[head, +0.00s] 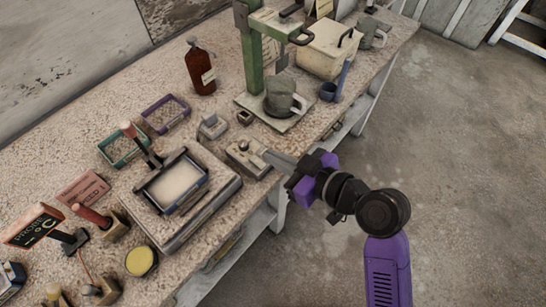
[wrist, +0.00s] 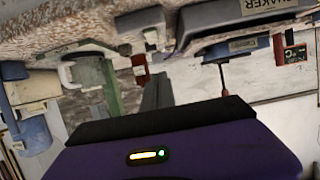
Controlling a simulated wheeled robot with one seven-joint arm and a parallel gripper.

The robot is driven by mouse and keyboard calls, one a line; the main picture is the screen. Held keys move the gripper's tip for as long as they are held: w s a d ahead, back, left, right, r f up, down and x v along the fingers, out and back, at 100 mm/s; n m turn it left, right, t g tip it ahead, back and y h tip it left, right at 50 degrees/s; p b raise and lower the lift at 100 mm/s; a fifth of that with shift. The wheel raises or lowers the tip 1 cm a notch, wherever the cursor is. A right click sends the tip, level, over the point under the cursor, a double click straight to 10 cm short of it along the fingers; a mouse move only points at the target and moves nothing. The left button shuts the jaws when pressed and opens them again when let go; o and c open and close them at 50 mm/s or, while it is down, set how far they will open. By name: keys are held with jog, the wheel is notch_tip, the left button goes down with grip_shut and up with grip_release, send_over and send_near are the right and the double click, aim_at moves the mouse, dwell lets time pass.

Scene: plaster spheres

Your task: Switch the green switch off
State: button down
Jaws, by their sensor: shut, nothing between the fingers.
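I cannot make out a clearly green switch in either view. A small grey box with a round knob on top (head: 243,147) sits on the speckled bench near its front edge. My gripper (head: 270,156) is shut and empty, with its grey fingertips at the right side of this box. I cannot tell whether they touch it. In the wrist view the shut fingers (wrist: 157,90) point up into the picture, and the scene appears upside down.
The shaker (head: 180,230) with its framed tray stands left of the box. A green stand (head: 251,60) with a grey mug (head: 281,97) is behind it. A brown bottle (head: 201,70), a purple rack (head: 165,114) and a green rack (head: 112,152) stand further back. The floor at right is clear.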

jog(key=s+d+b, duration=0.1)
jog(key=s+d, duration=0.4)
jog(key=d, duration=0.1)
jog(key=shift+d, duration=0.15)
dwell(0.4)
